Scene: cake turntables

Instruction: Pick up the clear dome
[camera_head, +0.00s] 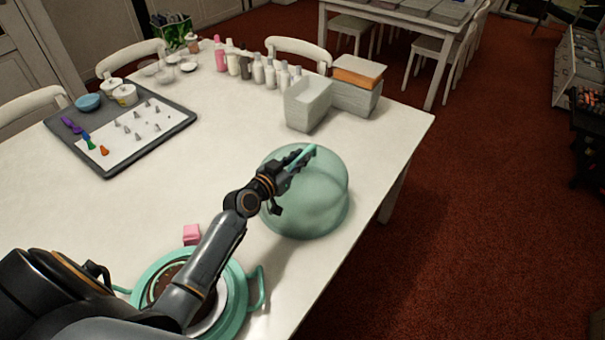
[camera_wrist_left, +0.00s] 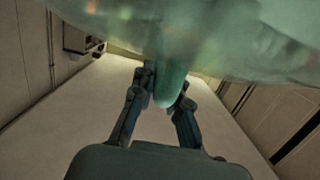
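The clear dome (camera_head: 318,205) is a greenish see-through cover with a mint bar handle (camera_head: 305,157) on top, near the table's right edge in the head view. My left gripper (camera_head: 282,175) is at the handle. In the left wrist view, the fingers of my left gripper (camera_wrist_left: 163,100) close in on both sides of the mint handle (camera_wrist_left: 171,88) and look shut on it. The dome wall (camera_wrist_left: 210,40) fills the top of that view. I cannot tell whether the dome's rim touches the table. My right gripper is not in view.
A mint turntable (camera_head: 240,318) lies partly under my left arm, with a pink block (camera_head: 192,234) beside it. Pale bins (camera_head: 308,104) and several bottles (camera_head: 258,72) stand behind the dome. A grey tray (camera_head: 178,128) is at the left. The middle of the white table (camera_head: 215,125) is clear.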

